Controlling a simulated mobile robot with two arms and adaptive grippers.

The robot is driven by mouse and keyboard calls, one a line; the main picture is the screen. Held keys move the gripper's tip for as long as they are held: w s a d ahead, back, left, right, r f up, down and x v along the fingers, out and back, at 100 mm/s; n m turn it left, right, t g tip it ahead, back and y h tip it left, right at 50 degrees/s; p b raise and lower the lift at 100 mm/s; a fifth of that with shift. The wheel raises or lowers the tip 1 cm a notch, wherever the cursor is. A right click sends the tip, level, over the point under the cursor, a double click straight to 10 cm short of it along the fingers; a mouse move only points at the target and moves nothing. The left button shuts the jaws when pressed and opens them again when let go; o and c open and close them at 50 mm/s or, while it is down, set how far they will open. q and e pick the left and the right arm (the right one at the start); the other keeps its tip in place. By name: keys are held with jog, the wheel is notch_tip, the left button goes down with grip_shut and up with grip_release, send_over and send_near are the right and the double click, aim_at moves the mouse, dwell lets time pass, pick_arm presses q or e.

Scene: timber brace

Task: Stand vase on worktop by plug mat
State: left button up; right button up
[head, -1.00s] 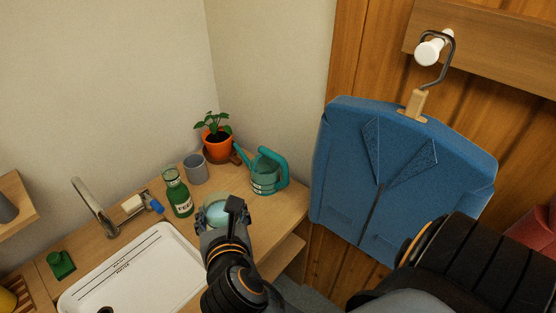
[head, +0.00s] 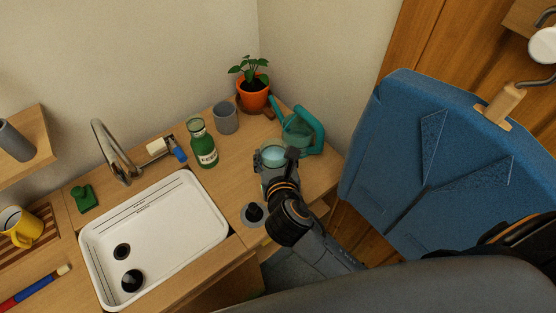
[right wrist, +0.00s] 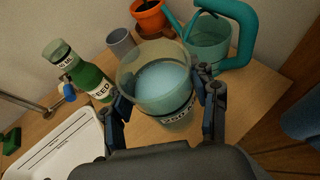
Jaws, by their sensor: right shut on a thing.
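My left gripper is not in view.
A teal watering can (head: 300,135) stands close behind and right of the vase. A green bottle (head: 202,143), a grey cup (head: 226,117) and an orange plant pot (head: 254,95) stand farther back. The white sink (head: 170,235) is left. A blue garment (head: 450,160) hangs right.

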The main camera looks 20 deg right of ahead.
aim_at(277, 156)
jog(key=w+f, duration=0.1)
jog(key=w+d+f, duration=0.1)
jog(key=f, duration=0.1)
jog(key=w+f, duration=0.1)
jog(key=shift+w+d+f, duration=0.1)
jog(key=shift+d+f, duration=0.15)
jog(key=shift+w+d+f, duration=0.1)
jog(key=shift+w+f, duration=0.05)
jog(key=shift+f, duration=0.1)
notch_tip(277, 156, down, 3)
jog(key=shift+w+f, duration=0.1)
jog(key=shift+f, duration=0.05)
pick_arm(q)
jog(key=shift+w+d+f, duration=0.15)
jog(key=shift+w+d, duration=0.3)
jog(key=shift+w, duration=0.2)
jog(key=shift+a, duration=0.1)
